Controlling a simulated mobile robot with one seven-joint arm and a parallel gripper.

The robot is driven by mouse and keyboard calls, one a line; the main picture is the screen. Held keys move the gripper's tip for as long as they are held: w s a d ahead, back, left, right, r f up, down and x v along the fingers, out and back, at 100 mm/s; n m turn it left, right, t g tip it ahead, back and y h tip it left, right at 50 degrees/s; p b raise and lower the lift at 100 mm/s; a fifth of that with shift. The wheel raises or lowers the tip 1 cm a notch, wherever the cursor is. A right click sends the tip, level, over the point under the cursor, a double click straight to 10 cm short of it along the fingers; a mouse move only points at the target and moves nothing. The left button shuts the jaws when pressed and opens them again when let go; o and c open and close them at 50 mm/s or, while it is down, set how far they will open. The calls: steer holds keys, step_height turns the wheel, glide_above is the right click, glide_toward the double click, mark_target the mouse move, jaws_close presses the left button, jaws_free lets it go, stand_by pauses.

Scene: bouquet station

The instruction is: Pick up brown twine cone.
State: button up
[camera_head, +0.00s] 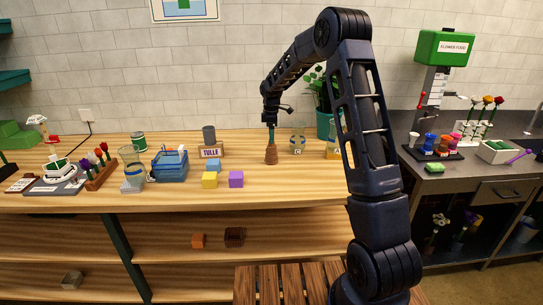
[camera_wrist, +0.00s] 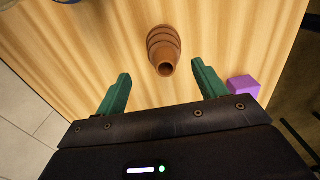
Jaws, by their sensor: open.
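The brown twine cone (camera_head: 271,155) stands upright on the light wooden table, right of the middle. In the wrist view the cone (camera_wrist: 163,48) shows from above, with a dark round hole in its narrow top. My gripper (camera_head: 271,135) points down directly over the cone in the head view. In the wrist view its two green fingers (camera_wrist: 160,82) are spread wide and empty, with the cone lying beyond the fingertips, roughly centred between them. I cannot tell whether a finger touches the cone.
The TULLI sign (camera_head: 210,152) stands behind. A glass jar (camera_head: 297,143) is behind right. The table in front of the cone is clear.

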mark_target(272, 145)
steer(key=shift+s+f, duration=0.2)
steer(key=shift+f, duration=1.35)
steer(key=shift+s+f, duration=0.2)
steer(key=shift+f, duration=1.3)
steer(key=c, duration=1.1)
steer(key=shift+c, duration=0.2)
steer(key=shift+r, duration=0.1)
